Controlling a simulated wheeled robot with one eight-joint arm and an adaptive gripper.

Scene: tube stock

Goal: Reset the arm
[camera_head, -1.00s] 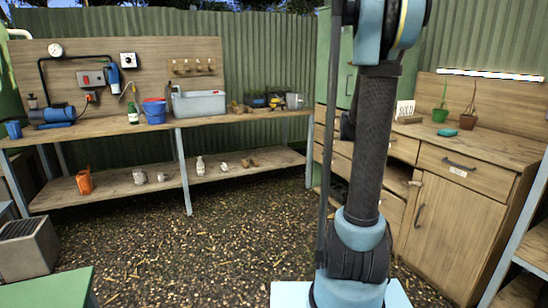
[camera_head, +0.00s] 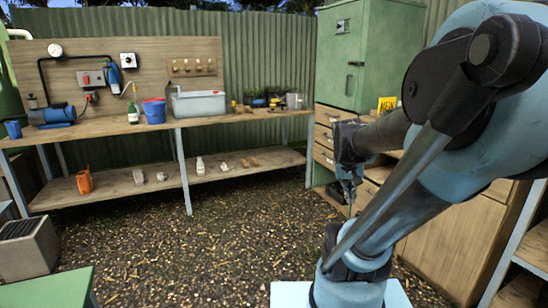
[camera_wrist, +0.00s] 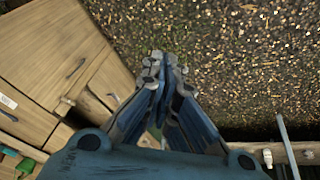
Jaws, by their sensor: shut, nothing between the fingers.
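My arm is folded over at the right of the head view, its upper links close to the camera. My gripper (camera_head: 349,190) hangs at the arm's far end, fingers down, in front of the wooden drawer cabinet (camera_head: 325,158). In the wrist view my gripper (camera_wrist: 165,64) has its fingers together and empty, above the gravel floor. My arm hides much of the right-hand cabinet and its top.
A workbench (camera_head: 235,117) with a grey basin (camera_head: 198,104) and a blue bucket (camera_head: 154,112) runs along the back left. A green cupboard (camera_head: 382,55) stands behind the arm. A green tabletop (camera_head: 50,290) is at front left. The gravel floor (camera_head: 190,245) between is clear.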

